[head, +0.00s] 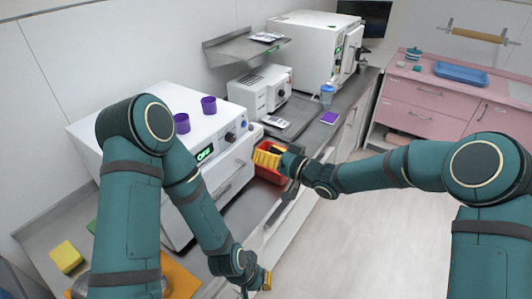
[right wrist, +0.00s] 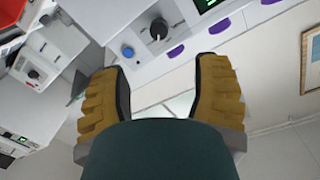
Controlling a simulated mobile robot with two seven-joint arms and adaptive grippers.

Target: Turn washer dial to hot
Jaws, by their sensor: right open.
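The washer (head: 165,105) is the white machine at the left of the counter in the head view, with a lit green display (head: 205,153) that seems to read OFF. Its dark dial (head: 230,137) is on the front; the dial also shows in the right wrist view (right wrist: 158,29), beside a blue button (right wrist: 127,51). I cannot read the dial's setting. My right gripper (head: 267,158) is open in front of the washer's right end; in the right wrist view (right wrist: 162,78) its fingers are spread, apart from the dial. My left gripper (head: 265,281) is low, in front of the counter, its jaws unclear.
Two purple cups (head: 182,123) stand on the washer. A red bin (head: 270,175) sits below my right gripper. A smaller white device (head: 262,90) and a large white machine (head: 312,45) stand farther back. The floor (head: 360,220) at right is clear.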

